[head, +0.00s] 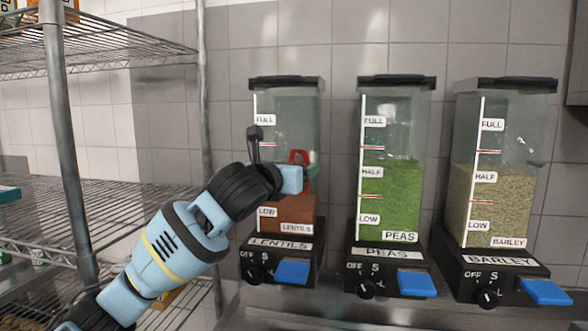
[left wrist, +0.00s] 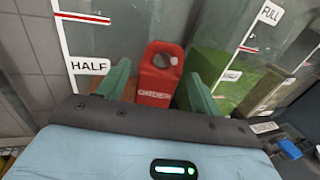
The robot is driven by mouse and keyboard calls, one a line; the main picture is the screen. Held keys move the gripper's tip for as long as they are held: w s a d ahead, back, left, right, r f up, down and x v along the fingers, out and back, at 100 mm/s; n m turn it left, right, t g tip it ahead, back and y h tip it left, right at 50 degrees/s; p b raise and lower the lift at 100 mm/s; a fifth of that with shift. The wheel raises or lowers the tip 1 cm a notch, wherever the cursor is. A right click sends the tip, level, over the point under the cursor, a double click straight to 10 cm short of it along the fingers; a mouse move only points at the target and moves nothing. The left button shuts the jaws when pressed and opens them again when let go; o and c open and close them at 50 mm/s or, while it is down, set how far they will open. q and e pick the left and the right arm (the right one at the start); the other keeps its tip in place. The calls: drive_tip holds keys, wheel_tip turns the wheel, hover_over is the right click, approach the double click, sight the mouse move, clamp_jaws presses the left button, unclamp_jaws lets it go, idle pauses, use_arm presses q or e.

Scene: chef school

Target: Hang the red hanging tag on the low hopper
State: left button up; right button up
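The red tag (head: 306,183), with a hole in its top, is in front of the lentils hopper (head: 287,108). In the left wrist view the tag (left wrist: 155,88) stands upright between my two green fingers, its lettering facing me. My left gripper (left wrist: 158,75) looks open around it, with a gap beside the tag. In the head view my left gripper (head: 311,167) is at the hopper's front. I cannot tell whether the tag touches the hopper. The lentils have the lowest fill, near the LOW label. My right gripper is out of view.
The peas hopper (head: 392,195) and the barley hopper (head: 500,200) stand to the right, both filled higher. Blue levers (head: 292,272) stick out at the hopper bases. A wire shelf rack (head: 120,190) is at the left. A tiled wall is close behind.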

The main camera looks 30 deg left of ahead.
use_arm(q)
drive_tip(key=shift+o, duration=0.4)
drive_tip(key=s, duration=0.7)
drive_tip(key=shift+s, duration=0.4)
